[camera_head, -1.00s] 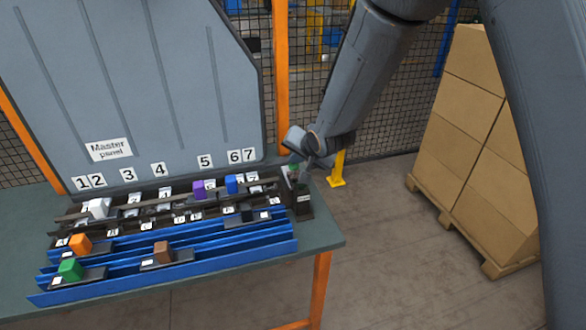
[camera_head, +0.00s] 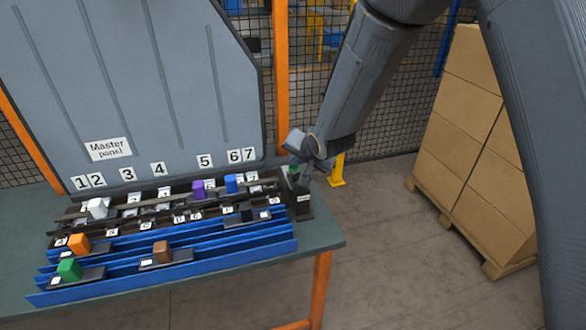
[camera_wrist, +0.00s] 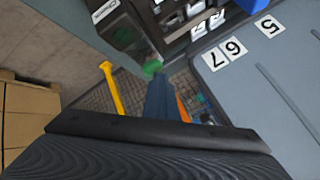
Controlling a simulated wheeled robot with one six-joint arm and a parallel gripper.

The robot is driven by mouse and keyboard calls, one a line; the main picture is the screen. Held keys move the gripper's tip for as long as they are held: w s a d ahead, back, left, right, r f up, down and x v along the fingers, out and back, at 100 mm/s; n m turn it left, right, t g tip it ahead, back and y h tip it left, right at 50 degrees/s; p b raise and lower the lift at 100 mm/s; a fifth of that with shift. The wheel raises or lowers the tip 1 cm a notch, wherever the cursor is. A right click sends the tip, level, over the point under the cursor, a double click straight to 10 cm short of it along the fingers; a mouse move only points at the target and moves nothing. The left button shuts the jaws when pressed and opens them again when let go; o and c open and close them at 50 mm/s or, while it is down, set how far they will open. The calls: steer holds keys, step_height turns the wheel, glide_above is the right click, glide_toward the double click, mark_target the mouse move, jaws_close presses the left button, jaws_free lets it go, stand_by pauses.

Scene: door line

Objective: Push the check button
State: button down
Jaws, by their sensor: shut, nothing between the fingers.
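The check button is a small green cap (camera_head: 293,171) on top of a black box (camera_head: 303,205) at the right end of the table. The green cap also shows in the wrist view (camera_wrist: 152,67), with the box (camera_wrist: 122,36) beyond it. My gripper (camera_head: 301,172) is shut and empty, pointing down right at the button. In the wrist view its narrow grey-blue end (camera_wrist: 160,96) reaches close to the green cap. I cannot tell whether they touch or whether the button is pressed in.
A dark slotted rack with blue rails (camera_head: 200,262) holds white, purple, blue, orange, green and brown blocks. The grey master panel (camera_head: 130,90) stands behind it. Stacked cartons (camera_head: 465,140) on a pallet stand right, across open floor. A mesh fence and yellow post (camera_head: 338,170) are behind.

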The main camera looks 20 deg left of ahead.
mark_target(296, 170)
stand_by(0.5)
steer(key=shift+r+p, duration=0.4)
steer(key=shift+p, duration=0.05)
step_height(296, 170, up, 6)
steer(key=p, duration=0.5)
steer(key=shift+d, duration=0.1)
stand_by(0.7)
